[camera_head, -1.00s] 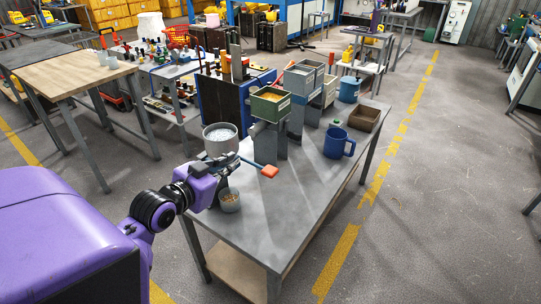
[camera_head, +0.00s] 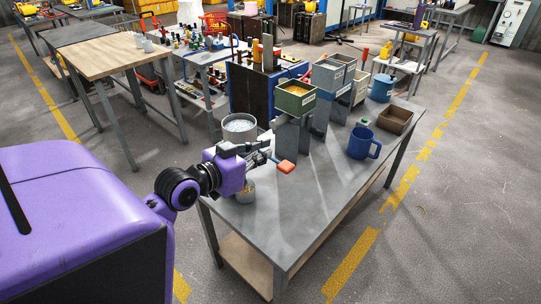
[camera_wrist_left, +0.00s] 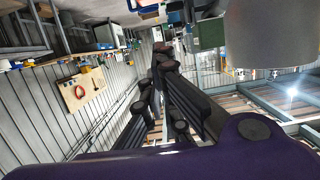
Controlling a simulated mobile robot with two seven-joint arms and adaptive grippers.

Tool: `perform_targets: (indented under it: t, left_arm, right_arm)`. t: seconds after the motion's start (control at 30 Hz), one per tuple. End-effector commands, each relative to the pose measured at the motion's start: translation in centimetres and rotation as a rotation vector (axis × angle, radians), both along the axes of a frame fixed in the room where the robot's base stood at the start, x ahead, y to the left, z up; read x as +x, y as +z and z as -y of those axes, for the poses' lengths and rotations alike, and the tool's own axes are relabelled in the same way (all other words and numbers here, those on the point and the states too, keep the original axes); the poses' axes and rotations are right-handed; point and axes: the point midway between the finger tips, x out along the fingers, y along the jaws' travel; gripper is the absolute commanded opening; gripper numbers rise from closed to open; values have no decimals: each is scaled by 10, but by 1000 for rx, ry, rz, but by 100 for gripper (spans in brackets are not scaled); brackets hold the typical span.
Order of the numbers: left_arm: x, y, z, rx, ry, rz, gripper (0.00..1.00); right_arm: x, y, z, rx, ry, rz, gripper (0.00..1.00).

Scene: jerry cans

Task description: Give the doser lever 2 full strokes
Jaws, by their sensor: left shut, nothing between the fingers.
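The doser has a green hopper (camera_head: 296,98) with yellow contents on a grey stand. Its lever ends in an orange-red paddle (camera_head: 286,166) in front of the stand. My left gripper (camera_head: 266,156) is shut and empty, just left of the paddle, and covers part of the lever shaft; I cannot tell whether they touch. A small cup (camera_head: 245,191) stands below the gripper, partly hidden by it. In the left wrist view, the shut dark fingers (camera_wrist_left: 163,58) point away and the green hopper (camera_wrist_left: 209,33) shows beyond, to their right. My right gripper is not in view.
A grey pot (camera_head: 239,128) with pale contents stands behind my left wrist. A blue mug (camera_head: 362,144) and a brown box (camera_head: 396,120) are at the right. The front of the grey table (camera_head: 285,220) is clear.

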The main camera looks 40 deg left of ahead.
Motion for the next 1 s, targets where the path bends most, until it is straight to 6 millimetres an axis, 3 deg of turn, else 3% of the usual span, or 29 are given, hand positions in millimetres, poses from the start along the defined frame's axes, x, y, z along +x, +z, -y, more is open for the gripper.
perform_targets:
  t: [0.43, 0.5, 0.63, 1.0]
  left_arm:
    - [89, -19, 8, -3, -1, 4, 0]
    - [85, -37, 7, -3, 0, -5, 0]
    - [85, -52, 7, -2, 0, -2, 0]
    - [84, -60, 7, 1, 0, 1, 0]
  right_arm:
    - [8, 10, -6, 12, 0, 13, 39]
    - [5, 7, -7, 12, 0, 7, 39]
    - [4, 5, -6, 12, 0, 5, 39]
    - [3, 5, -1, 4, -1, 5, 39]
